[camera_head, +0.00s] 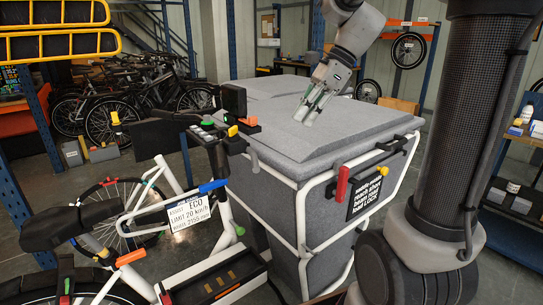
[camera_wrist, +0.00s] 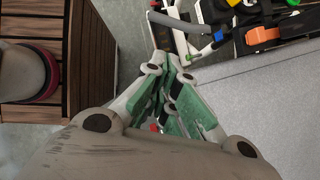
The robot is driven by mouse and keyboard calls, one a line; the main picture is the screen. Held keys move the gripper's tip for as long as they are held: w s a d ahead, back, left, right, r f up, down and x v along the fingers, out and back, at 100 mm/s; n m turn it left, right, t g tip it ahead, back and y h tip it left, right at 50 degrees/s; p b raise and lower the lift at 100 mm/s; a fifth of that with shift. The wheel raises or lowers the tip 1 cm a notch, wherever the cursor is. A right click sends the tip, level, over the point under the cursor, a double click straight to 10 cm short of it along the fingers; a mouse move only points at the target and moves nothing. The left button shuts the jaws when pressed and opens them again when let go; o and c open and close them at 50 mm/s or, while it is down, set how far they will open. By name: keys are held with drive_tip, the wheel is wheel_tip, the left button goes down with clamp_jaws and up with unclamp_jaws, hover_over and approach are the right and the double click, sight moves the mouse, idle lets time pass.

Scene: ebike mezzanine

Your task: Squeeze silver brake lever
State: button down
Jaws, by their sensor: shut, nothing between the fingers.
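My gripper (camera_head: 312,108) points down just above the grey lid of the cargo box (camera_head: 285,145), and its fingers are together with nothing held. In the wrist view my gripper (camera_wrist: 178,88) has its green-padded fingers closed together. The bike's handlebar area (camera_head: 215,135) is left of my gripper and apart from it.
A red lever (camera_head: 342,183) and a black sign (camera_head: 368,192) are on the box's white frame. A black display (camera_head: 234,99) stands above the handlebar. A white sign (camera_head: 188,212) hangs on the bike. An orange part (camera_wrist: 263,34) shows beside the grey surface. Parked bikes are behind.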

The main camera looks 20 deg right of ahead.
drive_tip(key=shift+f, duration=0.1)
drive_tip(key=a+r+x, duration=0.1)
drive_tip(key=x, duration=1.2)
drive_tip(key=shift+w+a, duration=0.2)
drive_tip(key=shift+a, duration=0.25)
drive_tip(key=shift+f, duration=0.1)
